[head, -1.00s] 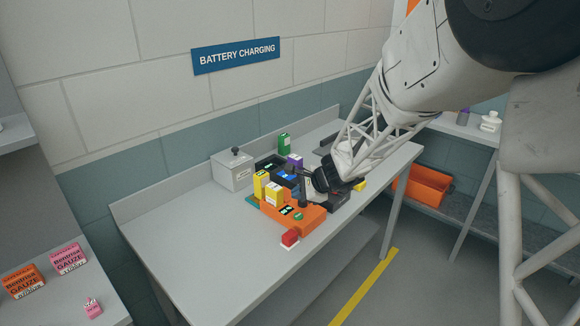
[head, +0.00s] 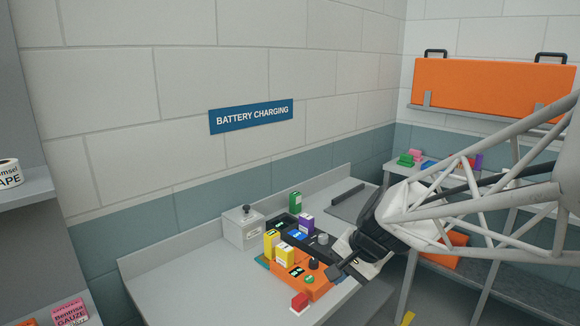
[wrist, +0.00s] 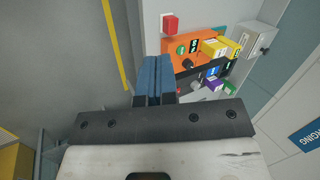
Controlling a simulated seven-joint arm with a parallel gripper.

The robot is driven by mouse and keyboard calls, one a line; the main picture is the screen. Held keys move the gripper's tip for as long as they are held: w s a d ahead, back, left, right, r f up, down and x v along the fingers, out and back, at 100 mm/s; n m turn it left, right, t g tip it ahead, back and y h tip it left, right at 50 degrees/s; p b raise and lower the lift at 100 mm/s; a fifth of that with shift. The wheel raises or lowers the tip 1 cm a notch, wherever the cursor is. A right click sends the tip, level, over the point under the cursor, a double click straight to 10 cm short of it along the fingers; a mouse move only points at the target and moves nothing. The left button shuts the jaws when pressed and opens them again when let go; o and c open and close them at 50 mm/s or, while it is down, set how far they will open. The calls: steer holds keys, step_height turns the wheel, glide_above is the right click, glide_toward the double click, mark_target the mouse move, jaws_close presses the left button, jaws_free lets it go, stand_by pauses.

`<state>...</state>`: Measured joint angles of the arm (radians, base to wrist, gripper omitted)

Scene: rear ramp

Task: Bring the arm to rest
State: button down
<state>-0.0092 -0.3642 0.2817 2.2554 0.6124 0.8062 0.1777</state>
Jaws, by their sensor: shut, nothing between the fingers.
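My gripper (head: 336,270) is at the right of the charging bench (head: 190,285) in the head view, in front of the orange charger. In the wrist view its two blue finger pads (wrist: 154,72) lie side by side, shut with nothing between them. My arm reaches in from the right edge of the head view. The gripper appears above the bench, apart from the batteries; the exact height I cannot tell.
The orange charger (head: 313,287) holds yellow batteries (head: 285,257). A red block (head: 299,302) lies at the bench front. Behind are a grey box (head: 242,228), a green battery (head: 295,203) and a purple battery (head: 306,223). Bare bench lies left.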

steer(key=s+d+r+n+h, duration=0.1)
steer(key=s+d+n+h, duration=0.1)
steer(key=s, duration=0.7)
steer(key=s+d+r+n+h, duration=0.1)
steer(key=s+d+n+h, duration=0.2)
steer(key=s+d, duration=0.3)
steer(key=s+n, duration=0.1)
steer(key=s, duration=0.3)
steer(key=shift+r, duration=0.35)
